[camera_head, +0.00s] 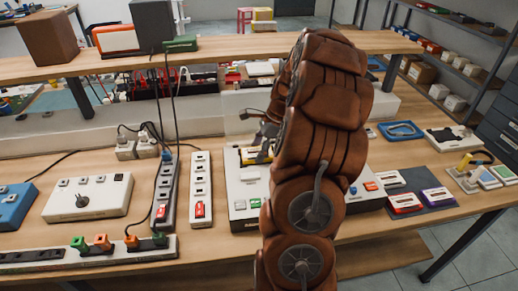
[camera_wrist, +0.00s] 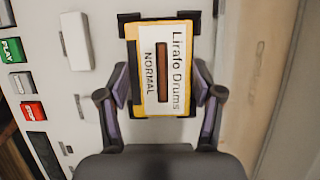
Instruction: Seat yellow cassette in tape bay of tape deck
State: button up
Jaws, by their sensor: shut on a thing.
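The yellow cassette (camera_wrist: 160,68) has a white label reading "Lirafo Drums NORMAL" and a brown window. My gripper (camera_wrist: 161,90) is shut on it, one finger at each long side. Black corner pieces frame the cassette against the white face of the tape deck (camera_wrist: 105,35). I cannot tell whether it lies fully down in the bay or slightly above it. In the head view a bit of the yellow cassette (camera_head: 249,155) shows on the tape deck (camera_head: 238,205), beside my gripper (camera_head: 264,143). My brown arm hides much of the deck.
The deck has green PLAY (camera_wrist: 11,50) and red (camera_wrist: 32,111) buttons. Two cassettes on a dark mat (camera_head: 437,203) lie right of it. A white power strip (camera_head: 201,180) stands close on its left. A raised wooden shelf (camera_head: 230,56) runs behind.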

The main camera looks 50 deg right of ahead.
dwell(0.3)
jog(key=o, duration=1.2)
jog(key=p+v, duration=0.1)
jog(key=v, duration=0.4)
jog(key=a+p+v, duration=0.1)
jog(key=v, duration=0.5)
jog(key=w+r+p+v, duration=0.1)
jog(key=v, duration=0.5)
jog(key=shift+a+r, duration=0.1)
jog(key=shift+a, duration=0.15)
jog(key=shift+w, duration=0.1)
dwell(0.7)
